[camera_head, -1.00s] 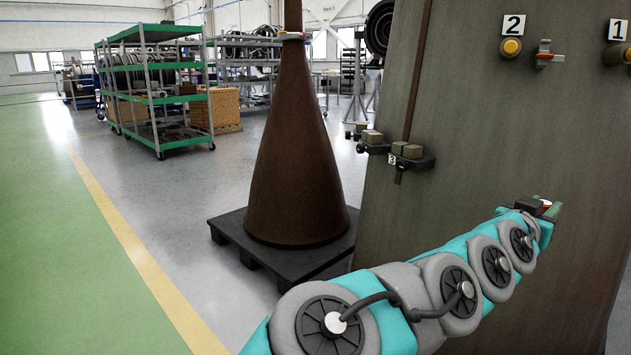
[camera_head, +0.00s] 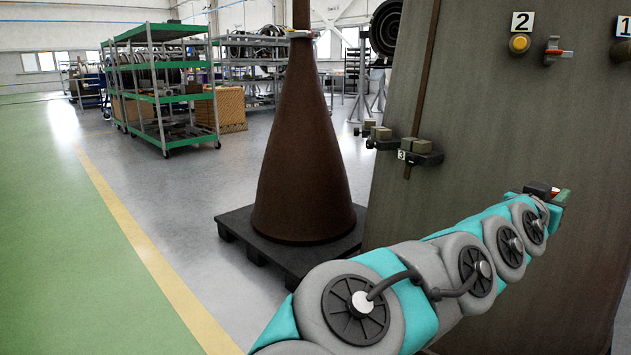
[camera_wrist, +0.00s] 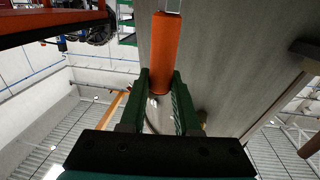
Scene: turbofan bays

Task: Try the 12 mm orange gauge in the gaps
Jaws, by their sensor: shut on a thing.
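My gripper (camera_wrist: 161,100) has two green fingers, shut on an orange cylindrical gauge (camera_wrist: 165,48) that points away from the wrist. In the head view my gripper (camera_head: 559,196) is a small green shape at the arm's end, in front of the large grey-brown panel (camera_head: 480,110). The gauge itself is mostly hidden there. A dark ledge labelled 3 (camera_head: 427,157) with small blocks sits on the panel's left part, left of my gripper. A similar ledge with blocks (camera_head: 380,138) is just beyond it. The gaps cannot be made out clearly.
A tall brown cone (camera_head: 300,150) stands on a black pallet (camera_head: 240,220) left of the panel. A green-shelved cart (camera_head: 165,95) stands further back. The floor at left is clear.

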